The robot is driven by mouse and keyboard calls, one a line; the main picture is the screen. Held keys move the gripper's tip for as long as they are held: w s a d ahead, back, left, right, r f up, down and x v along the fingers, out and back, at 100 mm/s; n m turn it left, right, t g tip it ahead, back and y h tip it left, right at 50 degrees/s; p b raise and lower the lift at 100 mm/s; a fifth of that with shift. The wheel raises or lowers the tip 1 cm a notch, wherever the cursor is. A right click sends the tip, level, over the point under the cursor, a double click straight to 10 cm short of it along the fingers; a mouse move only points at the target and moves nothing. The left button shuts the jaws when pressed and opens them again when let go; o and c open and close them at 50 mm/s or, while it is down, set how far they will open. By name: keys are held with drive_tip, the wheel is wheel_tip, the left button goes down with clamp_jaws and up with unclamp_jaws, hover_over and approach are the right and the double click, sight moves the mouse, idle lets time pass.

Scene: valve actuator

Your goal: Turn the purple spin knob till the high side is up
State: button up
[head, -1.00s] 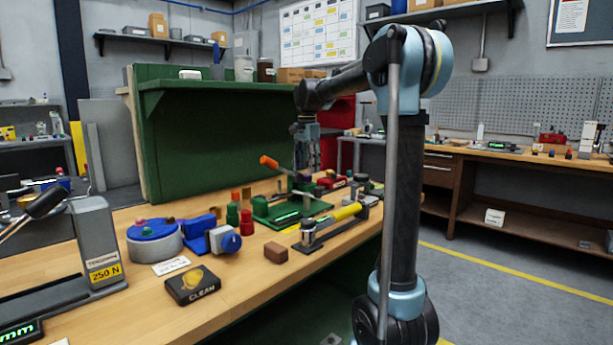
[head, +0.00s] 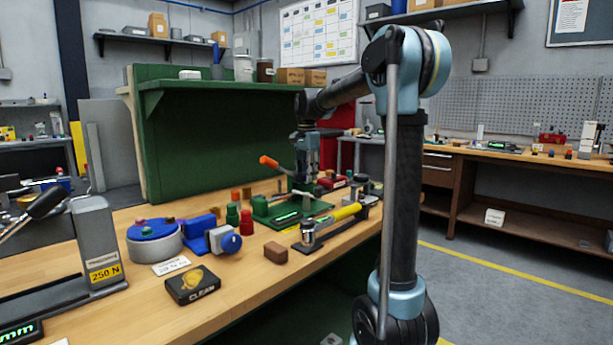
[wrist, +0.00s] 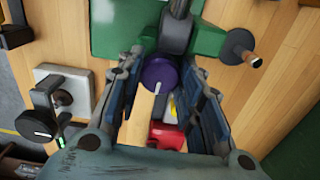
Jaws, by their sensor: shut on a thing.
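The round purple knob (wrist: 159,73) sits between the two fingers of my gripper (wrist: 161,66) in the wrist view. A short pale line shows on the knob's face, near its lower edge. I cannot tell which side is the high side. My gripper is shut on the knob, with one finger on each side. In the head view, my gripper (head: 306,168) is low over the green fixture on the bench, and the purple knob is hidden there.
A green base (wrist: 122,28) and a lever with a brown grip (wrist: 240,47) lie close by. A white plate with a black lever (wrist: 62,92) is at left, and a red block (wrist: 167,136) is below the knob. The bench (head: 232,285) holds several other devices.

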idle(0.3)
drive_tip(key=o, duration=1.1)
drive_tip(key=shift+c, duration=0.2)
wheel_tip(320, 180, up, 12)
drive_tip(key=shift+w, duration=0.1)
